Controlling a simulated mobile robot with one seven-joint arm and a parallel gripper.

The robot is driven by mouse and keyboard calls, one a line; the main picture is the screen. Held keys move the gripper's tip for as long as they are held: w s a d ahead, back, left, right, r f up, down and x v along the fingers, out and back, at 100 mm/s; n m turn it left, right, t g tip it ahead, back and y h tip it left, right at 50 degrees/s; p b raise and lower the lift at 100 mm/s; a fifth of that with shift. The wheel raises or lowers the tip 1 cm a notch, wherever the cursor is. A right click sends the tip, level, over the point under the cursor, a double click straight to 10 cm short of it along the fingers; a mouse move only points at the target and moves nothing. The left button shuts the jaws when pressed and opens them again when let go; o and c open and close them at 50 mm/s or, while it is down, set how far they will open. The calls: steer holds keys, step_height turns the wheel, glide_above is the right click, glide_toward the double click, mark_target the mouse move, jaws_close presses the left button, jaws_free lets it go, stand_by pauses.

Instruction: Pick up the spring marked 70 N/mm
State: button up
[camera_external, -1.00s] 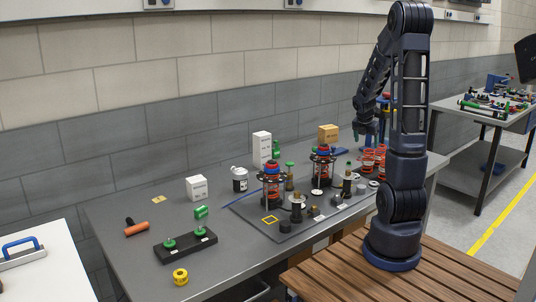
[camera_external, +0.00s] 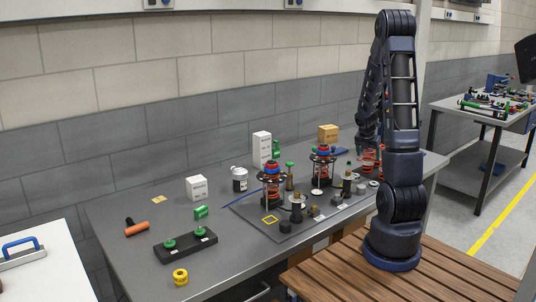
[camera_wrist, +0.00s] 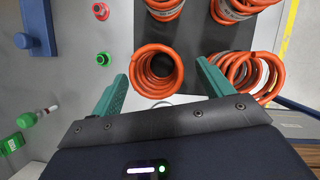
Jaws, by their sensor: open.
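In the wrist view, an orange coil spring (camera_wrist: 140,72) stands between the tips of my gripper (camera_wrist: 162,72), seen from above. My gripper is open, with one green finger on each side of this spring. Other orange springs stand at the top left (camera_wrist: 165,10), the top right (camera_wrist: 238,8) and the right (camera_wrist: 262,72); grey bands show on some. No 70 N/mm mark is readable, so I cannot tell which spring has it. In the external view, my gripper (camera_external: 367,149) is low over the orange springs (camera_external: 368,168), partly hiding them.
A blue block (camera_wrist: 38,28) and red and green small parts lie left of the springs in the wrist view. In the external view, spring assemblies (camera_external: 271,190) and a tan box (camera_external: 328,133) stand nearby.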

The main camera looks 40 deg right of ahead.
mark_target(368, 159)
steer(key=shift+x, duration=1.85)
steer(key=shift+a, duration=0.1)
steer(key=shift+c, duration=0.5)
steer(key=shift+w, duration=0.1)
steer(key=c, duration=1.2)
steer(key=shift+c, duration=0.2)
steer(key=shift+r, duration=0.15)
